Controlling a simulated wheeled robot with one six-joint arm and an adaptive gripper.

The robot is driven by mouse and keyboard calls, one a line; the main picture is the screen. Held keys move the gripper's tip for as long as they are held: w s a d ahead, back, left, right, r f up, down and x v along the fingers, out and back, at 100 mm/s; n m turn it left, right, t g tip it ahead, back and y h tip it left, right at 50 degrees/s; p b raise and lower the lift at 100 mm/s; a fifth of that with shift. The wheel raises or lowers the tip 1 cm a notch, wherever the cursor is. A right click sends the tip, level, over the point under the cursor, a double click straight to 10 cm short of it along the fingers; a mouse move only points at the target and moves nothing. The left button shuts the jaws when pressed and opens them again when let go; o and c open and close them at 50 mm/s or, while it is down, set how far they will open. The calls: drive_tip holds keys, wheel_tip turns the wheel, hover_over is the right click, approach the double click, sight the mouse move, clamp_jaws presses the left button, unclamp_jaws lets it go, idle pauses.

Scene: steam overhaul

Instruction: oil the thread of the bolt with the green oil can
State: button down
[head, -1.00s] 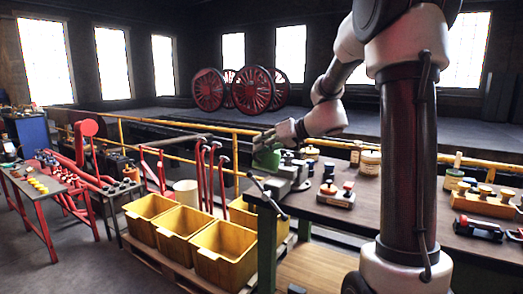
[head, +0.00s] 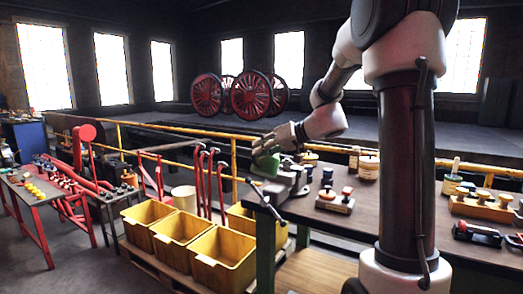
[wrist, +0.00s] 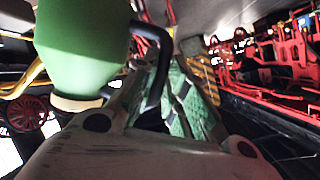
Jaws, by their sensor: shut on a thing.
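My gripper (head: 266,147) is shut on the can from above. In the wrist view the can's green body (wrist: 80,45) fills the upper left, with a pale rim at its lower end. Its black handle (wrist: 157,80) runs down to my gripper (wrist: 165,125). The can looks tilted in that view. The bolt and its thread cannot be made out in either view, and the can's spout tip is not clear.
Yellow bins (head: 222,262) stand on a pallet left of the bench. Red levers (head: 211,180) and a yellow railing (head: 170,147) stand behind them.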

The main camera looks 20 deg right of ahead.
drive_tip(key=shift+r, duration=0.1)
drive_tip(key=shift+w+d+r, duration=0.15)
drive_tip(key=shift+r, duration=0.3)
drive_tip(key=shift+r+m, duration=0.2)
drive_tip(key=shift+m, duration=0.1)
drive_tip(key=shift+w+d+r+y, duration=0.15)
drive_tip(key=shift+d+r+y, duration=0.05)
drive_tip(key=shift+r+y, duration=0.15)
idle(0.4)
drive_tip(key=shift+a+f, duration=0.15)
drive_tip(key=shift+f, duration=0.25)
drive_tip(key=shift+s+a+f, duration=0.2)
drive_tip(key=shift+s+f, duration=0.1)
drive_tip(key=shift+f, duration=0.35)
